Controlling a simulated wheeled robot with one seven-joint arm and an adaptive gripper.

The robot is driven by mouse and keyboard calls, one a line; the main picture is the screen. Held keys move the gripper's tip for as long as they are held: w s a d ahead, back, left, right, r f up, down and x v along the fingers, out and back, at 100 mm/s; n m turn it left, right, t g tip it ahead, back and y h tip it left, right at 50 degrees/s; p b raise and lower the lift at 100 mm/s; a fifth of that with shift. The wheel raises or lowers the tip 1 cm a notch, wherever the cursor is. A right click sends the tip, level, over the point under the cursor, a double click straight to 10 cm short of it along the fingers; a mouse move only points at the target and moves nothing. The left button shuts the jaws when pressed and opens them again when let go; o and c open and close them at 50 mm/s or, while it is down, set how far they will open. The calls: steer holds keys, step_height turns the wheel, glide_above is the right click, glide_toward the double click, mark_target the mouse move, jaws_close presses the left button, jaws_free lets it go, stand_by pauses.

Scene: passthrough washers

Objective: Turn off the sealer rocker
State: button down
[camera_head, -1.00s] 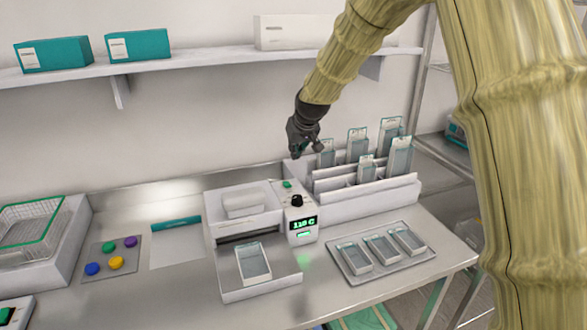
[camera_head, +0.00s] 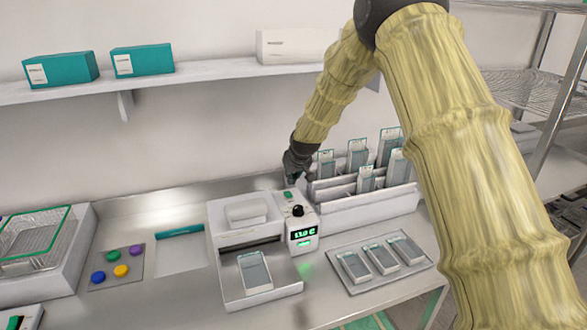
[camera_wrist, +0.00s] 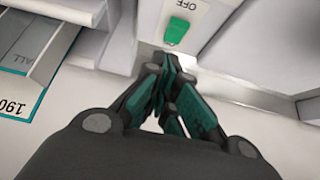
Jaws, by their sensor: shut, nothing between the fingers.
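The sealer (camera_head: 246,222) is a white machine on the steel counter, with a black knob (camera_head: 298,211) and a lit green display (camera_head: 303,232) on its right-hand panel. The green rocker (camera_head: 288,195) sits at the back of that panel. In the wrist view the rocker (camera_wrist: 176,30) is at top centre, with the word OFF printed just above it. My gripper (camera_head: 291,180) is shut and empty, just behind the rocker. In the wrist view its fingertips (camera_wrist: 168,62) point toward the rocker and look apart from it, with a small gap.
A white rack (camera_head: 365,203) of pouches stands close to the right of my gripper. A tray (camera_head: 420,268) of pouches lies in front of it. A pouch (camera_head: 255,270) rests on the sealer's front bed. A shelf (camera_head: 200,78) with boxes runs above.

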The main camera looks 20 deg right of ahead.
mark_target(289, 191)
steer(key=shift+s+f+p, duration=0.25)
steer(key=shift+f+p, duration=0.15)
steer(key=shift+f, duration=0.5)
steer(key=shift+s+f+p, duration=0.2)
steer(key=shift+f+p, duration=0.15)
steer(key=shift+f, duration=0.5)
